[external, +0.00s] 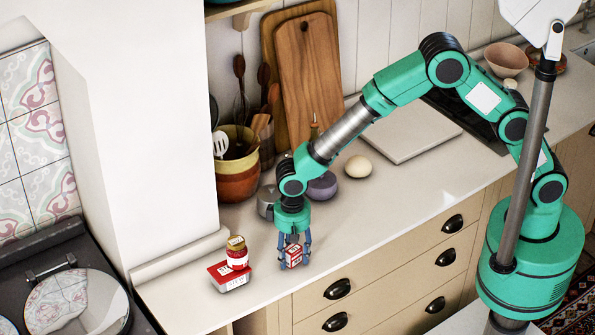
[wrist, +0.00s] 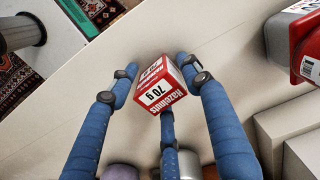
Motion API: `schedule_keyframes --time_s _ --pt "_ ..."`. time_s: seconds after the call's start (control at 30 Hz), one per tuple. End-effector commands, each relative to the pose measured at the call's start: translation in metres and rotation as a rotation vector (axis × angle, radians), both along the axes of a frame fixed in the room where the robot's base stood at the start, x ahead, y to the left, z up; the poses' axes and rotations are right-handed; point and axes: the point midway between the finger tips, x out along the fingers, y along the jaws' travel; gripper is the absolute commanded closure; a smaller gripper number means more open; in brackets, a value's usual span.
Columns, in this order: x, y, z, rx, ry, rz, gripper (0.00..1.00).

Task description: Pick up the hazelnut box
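The hazelnut box (external: 292,257) is a small red and white carton at the front part of the counter. In the wrist view my gripper (wrist: 157,72) has one finger on the left, one on the right and one below the box. The fingertips are very close to its sides; whether they press on it cannot be told. The underside of the box is hidden.
A red-lidded tub (external: 230,276) with a small red jar (external: 237,252) on it stands left of my gripper.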

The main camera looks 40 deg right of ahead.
Motion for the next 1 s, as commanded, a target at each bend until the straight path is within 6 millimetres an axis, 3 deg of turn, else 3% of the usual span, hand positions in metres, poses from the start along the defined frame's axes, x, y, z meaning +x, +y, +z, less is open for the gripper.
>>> schedule_keyframes --time_s 0.03,0.17,0.57,0.77,0.93,1.0 --pt "0.000 0.000 0.000 0.000 0.000 0.000 0.67" --pt "0.000 0.000 0.000 0.000 0.000 0.000 0.93" --pt "0.000 0.000 0.003 0.000 0.000 0.000 0.93" --pt "0.000 0.000 0.016 0.000 0.000 0.000 0.93" --pt "0.000 0.000 0.040 0.001 -0.001 0.000 0.94" --pt "-0.005 -0.009 0.038 -0.001 0.001 0.000 0.94"
